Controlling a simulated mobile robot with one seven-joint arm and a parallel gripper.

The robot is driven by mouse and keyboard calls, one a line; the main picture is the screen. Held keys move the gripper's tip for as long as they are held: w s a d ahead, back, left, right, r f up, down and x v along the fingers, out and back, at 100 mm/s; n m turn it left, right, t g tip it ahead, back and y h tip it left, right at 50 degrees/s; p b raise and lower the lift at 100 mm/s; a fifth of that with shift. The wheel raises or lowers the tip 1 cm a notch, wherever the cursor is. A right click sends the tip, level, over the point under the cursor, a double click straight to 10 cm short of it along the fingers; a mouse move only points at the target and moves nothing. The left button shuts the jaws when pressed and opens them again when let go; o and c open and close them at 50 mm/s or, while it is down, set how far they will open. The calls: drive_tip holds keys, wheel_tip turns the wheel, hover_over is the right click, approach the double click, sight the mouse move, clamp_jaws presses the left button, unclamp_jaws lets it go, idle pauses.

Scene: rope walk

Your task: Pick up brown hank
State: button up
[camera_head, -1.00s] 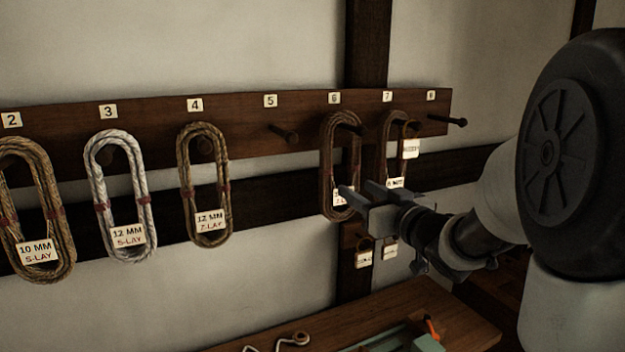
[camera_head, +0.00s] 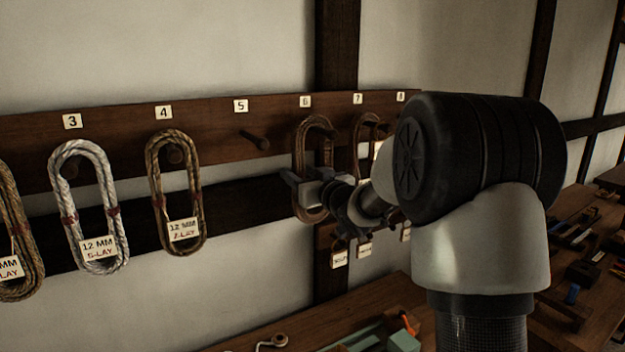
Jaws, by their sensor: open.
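A dark brown hank (camera_head: 299,147) hangs as a long loop from peg 6 on the wall board. Another brown hank (camera_head: 358,150) hangs from peg 7, its lower part hidden behind my arm. My gripper (camera_head: 291,193) is open in front of the lower half of the peg 6 hank. Its fingers point at the wall and overlap the hank in the picture. I cannot tell whether they touch it or stand around it. The hank's tag is hidden by the gripper.
An olive-brown hank (camera_head: 152,180) hangs on peg 4, and a white hank (camera_head: 57,190) on peg 3. Peg 5 (camera_head: 255,140) is bare. Small tags (camera_head: 339,259) hang below the board. A workbench (camera_head: 300,338) with tools stands below.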

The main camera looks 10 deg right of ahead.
drive_tip(key=shift+w, duration=0.1)
drive_tip(key=shift+c, duration=0.2)
clamp_jaws()
drive_tip(key=shift+r, duration=0.1)
drive_tip(key=shift+a+r, duration=0.1)
